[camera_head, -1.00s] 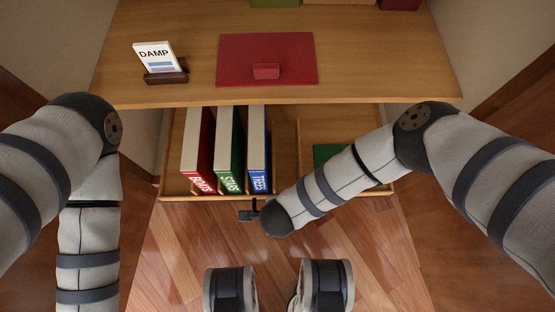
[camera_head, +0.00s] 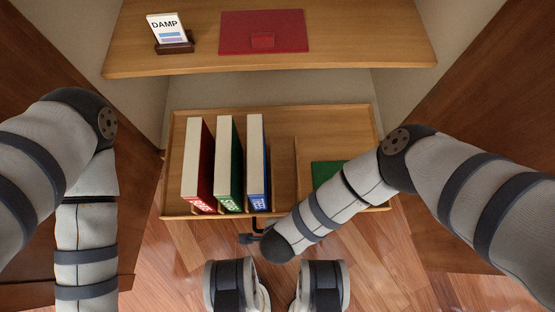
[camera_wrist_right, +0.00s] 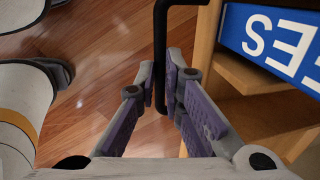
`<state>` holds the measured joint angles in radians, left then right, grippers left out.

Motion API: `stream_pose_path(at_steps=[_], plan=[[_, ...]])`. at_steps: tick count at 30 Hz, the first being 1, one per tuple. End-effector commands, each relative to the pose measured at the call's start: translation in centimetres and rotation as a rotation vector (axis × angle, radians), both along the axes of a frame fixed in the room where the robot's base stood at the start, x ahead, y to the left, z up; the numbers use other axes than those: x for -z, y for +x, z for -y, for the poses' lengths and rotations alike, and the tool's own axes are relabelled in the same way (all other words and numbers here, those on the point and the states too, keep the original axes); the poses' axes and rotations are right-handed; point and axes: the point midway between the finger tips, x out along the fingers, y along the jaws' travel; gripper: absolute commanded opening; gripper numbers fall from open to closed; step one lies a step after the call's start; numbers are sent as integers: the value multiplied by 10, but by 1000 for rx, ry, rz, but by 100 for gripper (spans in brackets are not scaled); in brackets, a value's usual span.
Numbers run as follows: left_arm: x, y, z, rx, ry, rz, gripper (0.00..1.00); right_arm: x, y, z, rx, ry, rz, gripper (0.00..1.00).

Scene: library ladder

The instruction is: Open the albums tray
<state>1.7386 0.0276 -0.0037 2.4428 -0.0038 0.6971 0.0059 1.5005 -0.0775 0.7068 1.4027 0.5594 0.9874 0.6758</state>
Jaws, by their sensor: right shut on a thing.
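The albums tray (camera_head: 340,133) is a light wooden pull-out tray below the shelf. It stands well out, with its floor and a divider showing. Three upright albums stand in its left part: red (camera_head: 200,168), green (camera_head: 230,165) and blue (camera_head: 257,163). The blue one also shows in the right wrist view (camera_wrist_right: 272,40). A green item (camera_head: 326,172) lies in the right compartment, partly behind my right arm. My right gripper (camera_wrist_right: 165,100) is shut on the black tray handle (camera_wrist_right: 160,45) at the tray's front edge. My left gripper is out of the head view.
The shelf above holds a DAMP card (camera_head: 166,30) in a dark holder (camera_head: 174,46) and a red folder (camera_head: 262,32). Brown door panels (camera_head: 480,110) flank the unit. Wooden floor (camera_head: 180,260) lies in front of the tray.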

Motion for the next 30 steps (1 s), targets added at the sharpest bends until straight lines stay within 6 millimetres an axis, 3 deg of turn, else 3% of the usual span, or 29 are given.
stream_pose_path(at_steps=[16,17,19,30], plan=[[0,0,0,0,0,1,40,2,-2,2,0,-2,-4,0],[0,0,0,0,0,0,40,2,-2,2,0,-2,-4,16],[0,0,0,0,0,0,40,2,-2,1,0,-2,-4,30],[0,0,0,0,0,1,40,-7,-2,0,0,1,-1,30]])
